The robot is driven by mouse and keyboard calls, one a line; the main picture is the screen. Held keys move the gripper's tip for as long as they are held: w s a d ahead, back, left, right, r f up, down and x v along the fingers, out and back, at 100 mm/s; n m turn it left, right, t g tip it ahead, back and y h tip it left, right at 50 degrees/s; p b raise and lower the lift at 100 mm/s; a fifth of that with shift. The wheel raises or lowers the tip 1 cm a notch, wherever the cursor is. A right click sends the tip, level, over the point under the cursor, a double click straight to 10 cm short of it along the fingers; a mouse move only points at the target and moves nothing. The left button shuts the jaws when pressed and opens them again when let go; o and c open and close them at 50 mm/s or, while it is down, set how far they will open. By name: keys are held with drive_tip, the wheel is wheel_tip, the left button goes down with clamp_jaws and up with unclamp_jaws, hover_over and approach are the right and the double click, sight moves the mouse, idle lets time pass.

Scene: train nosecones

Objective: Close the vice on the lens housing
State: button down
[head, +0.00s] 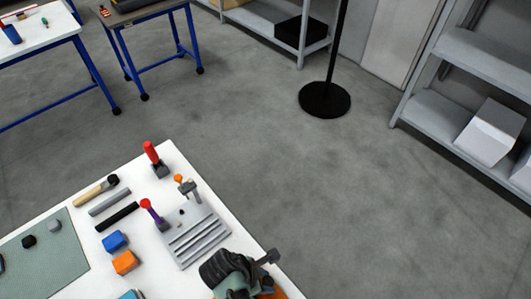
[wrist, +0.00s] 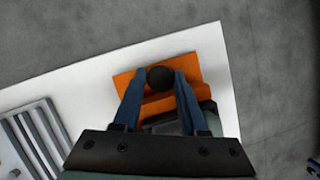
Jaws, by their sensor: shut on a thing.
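An orange vice (wrist: 212,68) sits near the corner of the white table, seen in the wrist view. A grey part (wrist: 172,127) shows below its orange body, between my fingers. My gripper (wrist: 160,80) is over the vice, its two blue fingers shut on a black round knob (wrist: 160,74). I cannot tell whether a lens housing sits in the vice; my gripper and the knob hide much of it. In the head view my arm covers most of the vice, and only an orange edge (head: 279,293) shows at the bottom.
A grey slotted plate (head: 200,242) lies left of the vice on the white table (head: 78,204). Red-topped (head: 151,152) and purple (head: 151,211) upright handles stand by it. Blue (head: 115,241) and orange (head: 125,262) blocks lie further left. Open floor is beyond the table's right edge.

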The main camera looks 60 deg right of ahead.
idle(0.4)
drive_tip(key=shift+c, duration=2.2)
unclamp_jaws()
drive_tip(key=v, duration=1.3)
